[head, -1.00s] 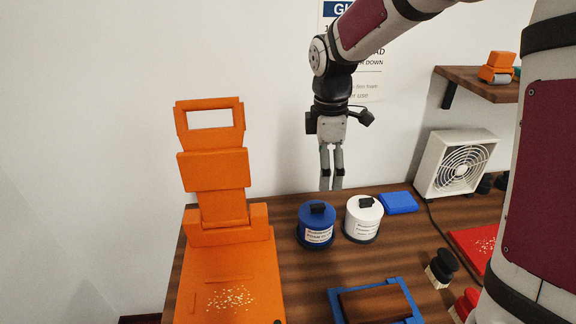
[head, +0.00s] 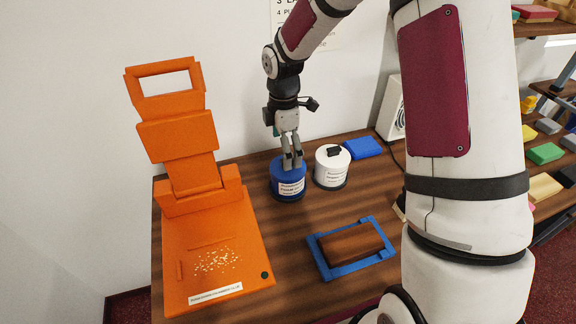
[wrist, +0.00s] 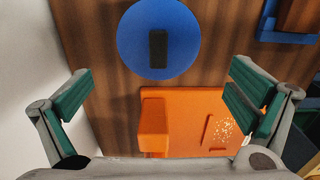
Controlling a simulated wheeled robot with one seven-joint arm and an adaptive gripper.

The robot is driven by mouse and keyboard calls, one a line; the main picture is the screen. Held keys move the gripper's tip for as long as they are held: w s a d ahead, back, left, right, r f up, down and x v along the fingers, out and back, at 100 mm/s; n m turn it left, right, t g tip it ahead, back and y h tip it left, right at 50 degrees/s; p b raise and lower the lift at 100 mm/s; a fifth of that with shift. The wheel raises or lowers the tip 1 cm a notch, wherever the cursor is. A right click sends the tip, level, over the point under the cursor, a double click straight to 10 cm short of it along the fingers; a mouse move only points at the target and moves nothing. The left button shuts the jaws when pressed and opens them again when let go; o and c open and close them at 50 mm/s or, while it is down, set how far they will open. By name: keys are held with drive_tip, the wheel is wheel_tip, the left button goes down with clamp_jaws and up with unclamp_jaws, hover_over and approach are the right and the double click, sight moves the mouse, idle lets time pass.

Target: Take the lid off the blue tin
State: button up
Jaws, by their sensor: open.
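The blue tin (head: 288,186) stands upright on the wooden counter with its lid (wrist: 140,38) on. The lid is a blue disc with a black block-shaped knob (wrist: 158,48) on top. My gripper (head: 291,166) points down at the top of the tin in the head view and hides the knob there. In the wrist view my gripper (wrist: 160,98) is open, its two green-padded fingers wide apart with nothing between them. The lid lies ahead of the fingers, toward the top of that view. I cannot tell whether a fingertip touches the lid.
A white tin (head: 331,170) with a black knob stands close right of the blue tin. A blue block (head: 363,147) lies behind it. A big orange stand (head: 214,240) fills the left. A blue frame with a brown block (head: 352,243) lies in front; counter between is clear.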

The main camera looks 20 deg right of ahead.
wheel_tip(320, 180, down, 5)
drive_tip(key=shift+w+d+r+p, duration=0.1)
drive_tip(key=shift+p, duration=0.3)
clamp_jaws()
